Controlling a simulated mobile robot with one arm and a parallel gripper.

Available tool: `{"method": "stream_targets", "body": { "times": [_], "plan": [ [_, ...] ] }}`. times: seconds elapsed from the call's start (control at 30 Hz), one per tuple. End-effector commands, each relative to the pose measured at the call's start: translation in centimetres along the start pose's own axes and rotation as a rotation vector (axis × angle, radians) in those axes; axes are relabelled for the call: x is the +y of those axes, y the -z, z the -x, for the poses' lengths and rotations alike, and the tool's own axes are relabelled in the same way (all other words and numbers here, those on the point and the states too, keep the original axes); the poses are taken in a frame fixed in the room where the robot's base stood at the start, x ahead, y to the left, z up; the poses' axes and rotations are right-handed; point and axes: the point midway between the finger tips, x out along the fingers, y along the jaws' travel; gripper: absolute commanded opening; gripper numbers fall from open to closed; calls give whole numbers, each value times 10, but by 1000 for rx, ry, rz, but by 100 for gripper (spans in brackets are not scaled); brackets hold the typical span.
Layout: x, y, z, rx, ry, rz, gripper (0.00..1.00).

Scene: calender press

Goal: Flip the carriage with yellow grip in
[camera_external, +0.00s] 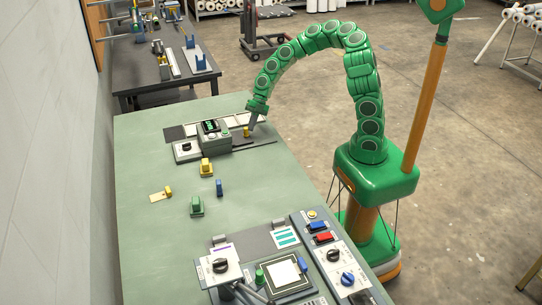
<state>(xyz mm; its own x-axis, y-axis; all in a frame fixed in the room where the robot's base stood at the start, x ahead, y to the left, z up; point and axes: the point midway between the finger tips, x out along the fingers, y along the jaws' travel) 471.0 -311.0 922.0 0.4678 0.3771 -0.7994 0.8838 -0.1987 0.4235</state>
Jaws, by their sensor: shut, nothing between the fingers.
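A small yellow grip (246,132) stands on a dark flat strip at the right of a grey press unit (214,136) on the green table; it appears to be the carriage's grip, though the carriage body is too small to make out. My gripper (252,124) points down right beside the yellow grip, on its upper right. The gripper is shut and holds nothing. I cannot tell whether it touches the grip.
The green table (150,250) bears a yellow block (206,167), a yellow piece on a pale plate (160,195), a green block (197,206) and a blue piece (219,187). A control panel (334,258) lies at the front. Table space at left is clear.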

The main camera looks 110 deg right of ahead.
Motion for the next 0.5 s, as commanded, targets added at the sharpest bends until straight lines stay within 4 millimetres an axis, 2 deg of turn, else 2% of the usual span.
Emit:
{"method": "stream_targets", "body": {
  "times": [0.27, 0.5],
  "plan": [
    [-2, 0, 1, -1, -6, -1, 0],
    [-20, -1, 12, -1, -4, -3, 0]
  ]
}}
